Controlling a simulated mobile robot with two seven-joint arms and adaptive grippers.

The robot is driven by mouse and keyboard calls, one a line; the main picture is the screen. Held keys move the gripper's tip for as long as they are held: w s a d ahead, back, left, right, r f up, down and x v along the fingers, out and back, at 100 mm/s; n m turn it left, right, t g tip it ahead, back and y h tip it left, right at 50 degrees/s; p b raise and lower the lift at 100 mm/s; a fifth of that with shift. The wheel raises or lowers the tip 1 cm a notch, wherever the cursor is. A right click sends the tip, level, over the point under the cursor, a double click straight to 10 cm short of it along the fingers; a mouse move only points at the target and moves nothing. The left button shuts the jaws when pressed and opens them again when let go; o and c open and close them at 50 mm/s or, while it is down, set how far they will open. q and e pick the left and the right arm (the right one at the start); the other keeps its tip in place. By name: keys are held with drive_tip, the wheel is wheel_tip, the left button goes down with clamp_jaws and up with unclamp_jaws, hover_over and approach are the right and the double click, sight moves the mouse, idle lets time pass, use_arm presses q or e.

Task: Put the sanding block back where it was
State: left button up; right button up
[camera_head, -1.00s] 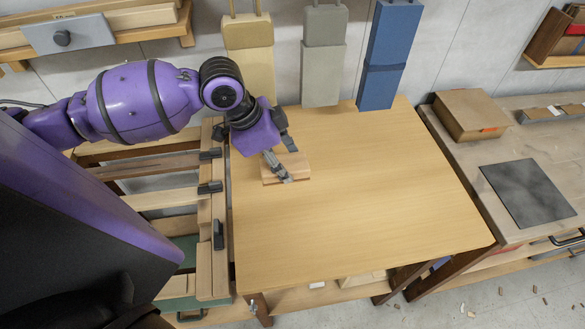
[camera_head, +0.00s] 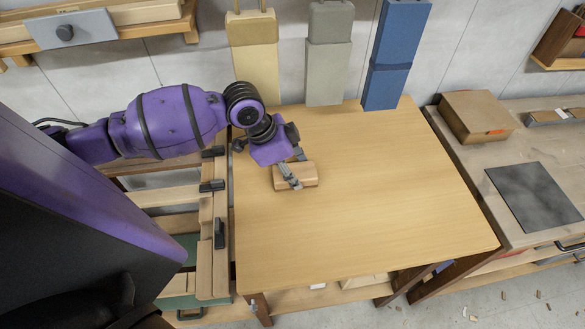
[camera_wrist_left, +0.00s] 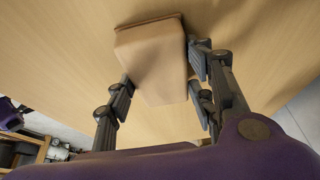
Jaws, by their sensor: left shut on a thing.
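The sanding block, a small light-brown wooden block (camera_head: 309,176), is at the left back part of the wooden tabletop (camera_head: 350,220). My left gripper (camera_head: 298,172) reaches down over it, with its fingers shut on the block. My right gripper is not in view.
Tan (camera_head: 253,60), grey (camera_head: 328,70) and blue (camera_head: 392,70) upright pieces stand along the table's back. A slatted wooden frame (camera_head: 212,225) borders the left edge. A bench with a box (camera_head: 478,113) and dark plate (camera_head: 532,195) is right. The middle tabletop is clear.

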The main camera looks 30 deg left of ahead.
use_arm(q)
drive_tip(key=o, duration=1.4)
drive_tip(key=shift+f, duration=0.15)
drive_tip(key=shift+r, duration=0.35)
drive_tip(key=v, duration=0.7)
drive_tip(key=shift+a+r, duration=0.1)
drive_tip(key=shift+s, duration=0.1)
